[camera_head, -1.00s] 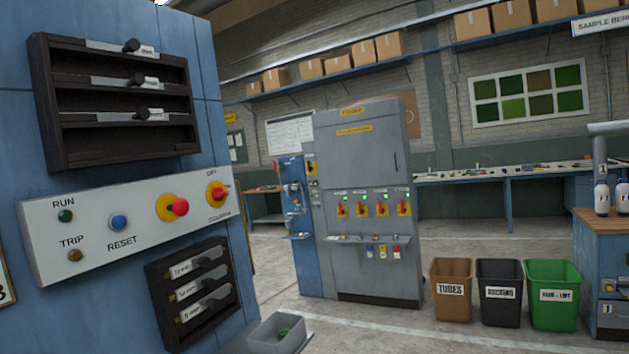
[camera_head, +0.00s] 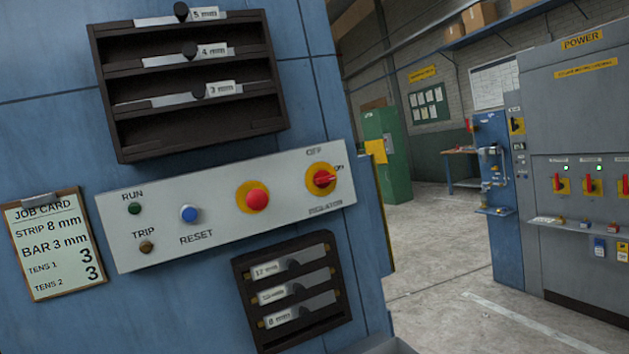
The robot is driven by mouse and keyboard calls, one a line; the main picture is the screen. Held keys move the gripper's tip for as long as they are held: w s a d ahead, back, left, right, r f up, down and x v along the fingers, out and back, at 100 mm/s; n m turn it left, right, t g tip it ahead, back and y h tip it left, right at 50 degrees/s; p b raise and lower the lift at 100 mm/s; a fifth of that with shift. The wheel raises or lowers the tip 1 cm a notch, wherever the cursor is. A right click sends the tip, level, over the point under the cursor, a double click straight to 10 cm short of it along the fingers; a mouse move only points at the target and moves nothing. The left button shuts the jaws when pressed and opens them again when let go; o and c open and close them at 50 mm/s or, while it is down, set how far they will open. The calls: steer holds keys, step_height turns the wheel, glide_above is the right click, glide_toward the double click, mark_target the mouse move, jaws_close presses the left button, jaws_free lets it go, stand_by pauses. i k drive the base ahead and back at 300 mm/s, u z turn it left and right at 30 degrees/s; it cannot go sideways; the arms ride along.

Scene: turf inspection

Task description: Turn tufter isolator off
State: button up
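A white control panel (camera_head: 225,207) is fixed, tilted in the picture, to a blue machine front. At its right end is a red rotary isolator handle (camera_head: 323,179) on a yellow disc. "OFF" is printed above it, "ON" to its right and "ISOLATOR" below. The handle appears to point right, towards "ON". A red push button (camera_head: 257,199) on yellow sits left of it, then a blue RESET button (camera_head: 189,214), a green RUN lamp (camera_head: 135,208) and an amber TRIP lamp (camera_head: 147,247). My gripper is not in view.
A dark rack (camera_head: 190,129) of gauge bars juts out above the panel and a smaller one (camera_head: 263,340) below. A job card (camera_head: 53,246) hangs left. A grey POWER cabinet (camera_head: 585,110) with several red-yellow switches stands right. Open floor (camera_head: 440,250) lies between.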

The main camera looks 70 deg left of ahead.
mark_target(321, 178)
steer(key=u, duration=0.45)
steer(key=i, duration=0.85)
steer(key=u, duration=0.65)
steer(key=k, duration=0.85)
steer(key=u, duration=0.15)
steer(key=i, duration=0.9)
steer(key=z, duration=0.05)
